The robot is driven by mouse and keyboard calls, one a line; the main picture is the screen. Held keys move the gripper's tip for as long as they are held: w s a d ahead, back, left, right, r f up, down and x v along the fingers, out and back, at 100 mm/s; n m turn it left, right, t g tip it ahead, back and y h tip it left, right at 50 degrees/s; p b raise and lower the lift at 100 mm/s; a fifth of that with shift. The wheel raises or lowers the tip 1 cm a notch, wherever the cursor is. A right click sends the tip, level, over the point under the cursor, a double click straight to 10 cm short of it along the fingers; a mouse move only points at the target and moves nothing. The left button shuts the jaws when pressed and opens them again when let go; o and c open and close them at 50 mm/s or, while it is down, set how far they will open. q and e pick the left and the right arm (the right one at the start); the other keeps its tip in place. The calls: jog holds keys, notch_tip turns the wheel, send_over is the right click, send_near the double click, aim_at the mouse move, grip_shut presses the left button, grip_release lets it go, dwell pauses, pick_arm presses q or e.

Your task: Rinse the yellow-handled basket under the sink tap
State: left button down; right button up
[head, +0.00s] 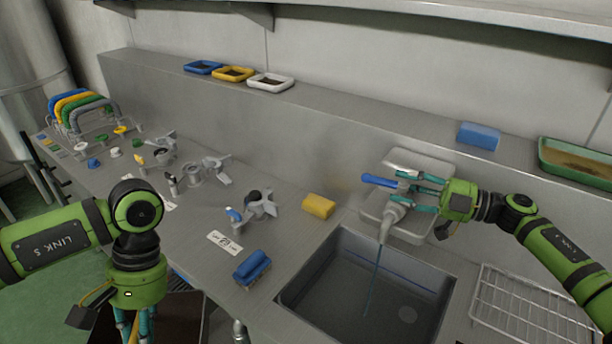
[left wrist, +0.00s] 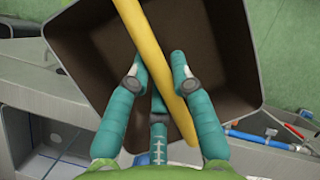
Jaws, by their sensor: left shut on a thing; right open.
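The yellow-handled basket is a dark brown square tub (left wrist: 75,65) with a yellow handle bar (left wrist: 145,50) in the left wrist view. My left gripper (left wrist: 160,85) is shut on that handle. In the head view the left gripper (head: 128,330) is at the bottom left, with part of the dark basket (head: 185,322) below the counter's front edge, left of the sink (head: 335,262). The tap (head: 391,217) has a blue lever (head: 378,181), and a thin bluish stream falls from its spout into the sink. My right gripper (head: 415,188) is open at the tap, close to the lever.
A yellow sponge (head: 318,206) and a blue brush (head: 252,267) lie left of the sink. A wire rack (head: 530,305) stands on the right. Several grey metal parts (head: 205,170) crowd the counter's left. Small trays (head: 270,82), a blue block (head: 478,136) and a green tray (head: 575,163) sit on the ledge.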

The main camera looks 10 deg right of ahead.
jog(key=v, duration=0.6)
jog(key=shift+s+d, duration=0.2)
